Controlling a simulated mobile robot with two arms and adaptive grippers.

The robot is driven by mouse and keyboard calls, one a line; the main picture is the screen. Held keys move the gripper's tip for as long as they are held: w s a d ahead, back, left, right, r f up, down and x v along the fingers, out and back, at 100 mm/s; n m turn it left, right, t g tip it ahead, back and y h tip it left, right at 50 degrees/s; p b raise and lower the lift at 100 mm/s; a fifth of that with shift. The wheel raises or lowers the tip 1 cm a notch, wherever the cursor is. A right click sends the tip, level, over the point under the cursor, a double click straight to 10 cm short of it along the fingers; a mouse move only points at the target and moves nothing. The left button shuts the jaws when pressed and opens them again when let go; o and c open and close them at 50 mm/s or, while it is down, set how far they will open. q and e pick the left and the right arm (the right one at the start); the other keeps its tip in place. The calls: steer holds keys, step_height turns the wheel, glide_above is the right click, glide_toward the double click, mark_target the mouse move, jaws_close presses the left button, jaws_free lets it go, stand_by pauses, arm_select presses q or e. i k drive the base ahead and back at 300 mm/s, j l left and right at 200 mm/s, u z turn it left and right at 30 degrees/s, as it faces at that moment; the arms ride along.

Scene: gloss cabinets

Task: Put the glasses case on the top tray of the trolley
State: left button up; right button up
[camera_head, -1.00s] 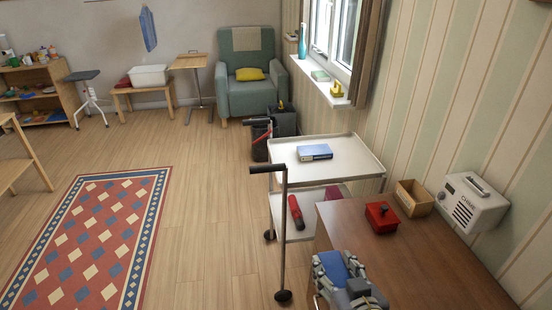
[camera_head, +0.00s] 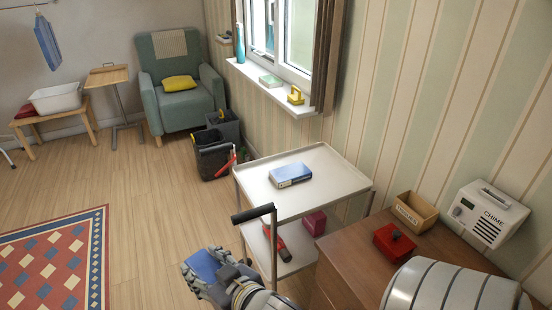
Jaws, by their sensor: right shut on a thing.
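My right gripper (camera_head: 222,274) is shut on a blue object (camera_head: 203,263), which looks like the glasses case; the fingers hide part of it. Gripper and case are at the bottom middle of the head view, left of the desk and in front of the trolley. The trolley's white top tray (camera_head: 335,182) has a low rim. A blue and white box (camera_head: 290,175) lies on it, with bare tray around it. The case is apart from the tray in the picture. My left gripper is not in view.
The lower shelf holds a red torch-like item (camera_head: 279,245) and a dark red box (camera_head: 314,223). The desk (camera_head: 345,262) bears a red box (camera_head: 394,243), a wooden box (camera_head: 415,212) and a chime unit (camera_head: 487,214).

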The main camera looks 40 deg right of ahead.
mark_target(282, 205)
steer(key=i, duration=1.75)
steer(key=i+j+z, duration=0.15)
steer(key=i, duration=0.65)
steer(key=i+j+z, duration=0.1)
steer(key=i, duration=0.7)
steer(key=z, duration=3.45)
steer(key=j, duration=0.1)
